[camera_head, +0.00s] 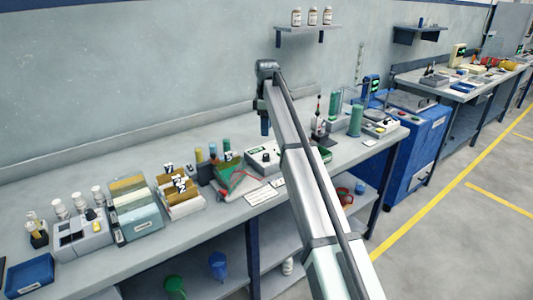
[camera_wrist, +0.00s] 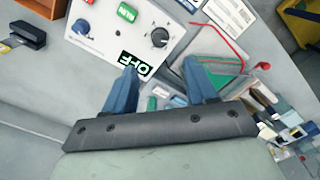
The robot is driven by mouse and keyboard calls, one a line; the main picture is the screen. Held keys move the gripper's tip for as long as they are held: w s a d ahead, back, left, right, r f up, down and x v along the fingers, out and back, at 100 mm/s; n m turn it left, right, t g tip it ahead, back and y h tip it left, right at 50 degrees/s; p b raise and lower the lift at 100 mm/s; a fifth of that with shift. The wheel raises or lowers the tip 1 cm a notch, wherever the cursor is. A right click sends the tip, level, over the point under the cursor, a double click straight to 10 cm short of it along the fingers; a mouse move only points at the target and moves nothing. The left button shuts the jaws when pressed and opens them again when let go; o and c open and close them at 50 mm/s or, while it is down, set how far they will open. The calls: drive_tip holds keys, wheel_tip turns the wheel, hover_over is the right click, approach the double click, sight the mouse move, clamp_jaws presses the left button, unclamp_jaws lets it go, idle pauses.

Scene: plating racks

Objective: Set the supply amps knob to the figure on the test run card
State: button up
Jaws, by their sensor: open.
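Which knob sets amps is too small to read. The supply also shows in the head view (camera_head: 263,158). My gripper (camera_wrist: 162,72) is open and empty; its blue fingers appear below the black knob, apart from it. In the head view my gripper (camera_head: 265,126) hangs above the bench. White cards (camera_head: 258,194) lie at the bench front; their writing is illegible.
A green tray with a red wire (camera_head: 238,180) stands left of the supply. Racks, bottles and a blue tray (camera_head: 30,275) fill the left bench. A green cylinder (camera_head: 356,120) and a stand are right. Bare bench lies behind the supply.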

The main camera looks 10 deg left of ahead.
sight(267, 154)
wheel_tip(267, 154, down, 12)
drive_tip(key=shift+r, duration=0.1)
idle(0.4)
clamp_jaws()
idle(0.5)
